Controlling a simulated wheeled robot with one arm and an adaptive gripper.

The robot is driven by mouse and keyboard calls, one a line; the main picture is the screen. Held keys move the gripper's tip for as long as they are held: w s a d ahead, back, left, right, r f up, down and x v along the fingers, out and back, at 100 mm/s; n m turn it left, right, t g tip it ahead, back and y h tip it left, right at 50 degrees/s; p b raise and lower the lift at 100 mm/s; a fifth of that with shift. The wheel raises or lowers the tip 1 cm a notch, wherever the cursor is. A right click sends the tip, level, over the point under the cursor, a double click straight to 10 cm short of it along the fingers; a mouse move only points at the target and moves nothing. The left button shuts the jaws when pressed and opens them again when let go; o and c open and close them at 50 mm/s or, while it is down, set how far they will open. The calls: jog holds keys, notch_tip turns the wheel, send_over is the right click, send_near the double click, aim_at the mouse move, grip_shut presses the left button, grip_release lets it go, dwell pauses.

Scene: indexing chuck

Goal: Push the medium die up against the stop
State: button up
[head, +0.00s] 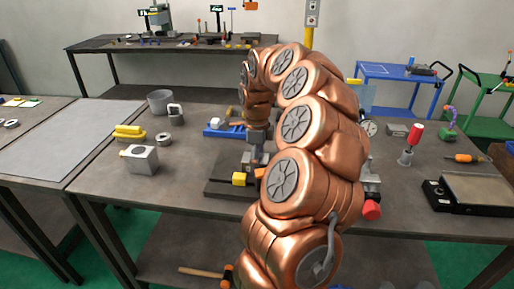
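My copper arm reaches over the table, and my gripper (256,158) points down at the dark base plate (220,189) near the table's front edge. A small yellow block (239,179) sits on that plate, just below and left of the gripper. Grey blocky parts stand around the fingertips. I cannot tell which of them is the medium die or the stop. My arm hides the right part of the fixture. The fingers are too small and dark to show whether they are open or shut, or touching anything.
A grey block with a round hole (139,159), yellow blocks (129,132) and a grey cup (160,102) stand to the left. A blue fixture (224,130) is behind the plate. On the right are a red-handled tool (411,144) and a black-framed tray (477,190).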

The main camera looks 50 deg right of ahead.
jog(key=shift+f, duration=0.75)
grip_shut()
dwell(0.4)
